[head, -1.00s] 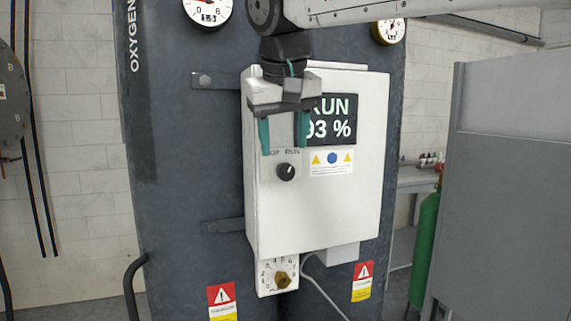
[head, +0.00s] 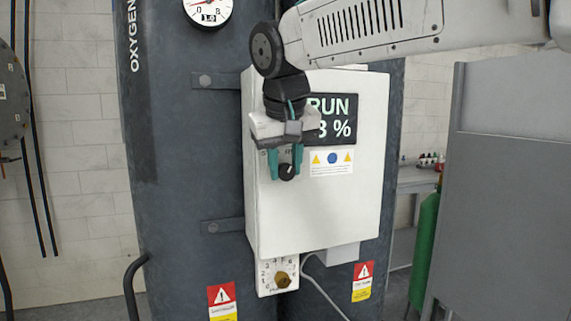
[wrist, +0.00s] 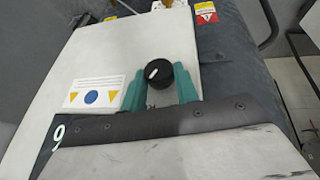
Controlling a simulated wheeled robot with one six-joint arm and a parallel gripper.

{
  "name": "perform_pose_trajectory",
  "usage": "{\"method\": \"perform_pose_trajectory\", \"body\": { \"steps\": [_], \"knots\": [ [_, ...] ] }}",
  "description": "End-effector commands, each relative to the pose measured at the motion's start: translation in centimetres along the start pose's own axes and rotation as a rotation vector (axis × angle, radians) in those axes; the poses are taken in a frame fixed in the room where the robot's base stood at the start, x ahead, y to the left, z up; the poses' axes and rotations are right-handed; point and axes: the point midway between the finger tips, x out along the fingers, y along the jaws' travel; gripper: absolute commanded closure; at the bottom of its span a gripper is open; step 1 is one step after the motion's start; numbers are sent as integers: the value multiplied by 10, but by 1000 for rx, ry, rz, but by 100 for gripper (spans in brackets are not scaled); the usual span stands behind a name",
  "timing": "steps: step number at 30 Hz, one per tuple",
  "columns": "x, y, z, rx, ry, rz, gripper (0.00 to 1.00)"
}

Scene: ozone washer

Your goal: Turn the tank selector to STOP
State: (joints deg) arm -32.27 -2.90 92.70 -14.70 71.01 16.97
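The tank selector is a small black round knob (head: 287,172) with a white pointer mark, on the front of a white control box (head: 340,215). In the wrist view, the knob (wrist: 158,73) shows its white mark on the left part of its face. My gripper (head: 285,175) is open, with its two teal fingers pointing down at the knob. The labels above the knob are mostly hidden by the gripper.
A display (head: 333,120) on the box reads RUN and a partly covered percentage. A label with yellow triangles (head: 332,162) is just right of the knob. A brass-knobbed dial (head: 281,279) sits below the box. A grey cabinet (head: 510,190) stands at right.

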Motion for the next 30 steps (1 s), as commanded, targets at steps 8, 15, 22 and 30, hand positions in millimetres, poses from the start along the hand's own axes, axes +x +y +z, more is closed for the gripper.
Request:
{"method": "perform_pose_trajectory", "body": {
  "steps": [8, 15, 22, 30],
  "knots": [
    [0, -2, 0, -22, 1, 45, 93],
    [0, -6, 0, -82, 1, 184, 93],
    [1, -9, 0, -163, 1, 381, 93],
    [3, -13, 1, -259, 2, 616, 93]
  ]
}}
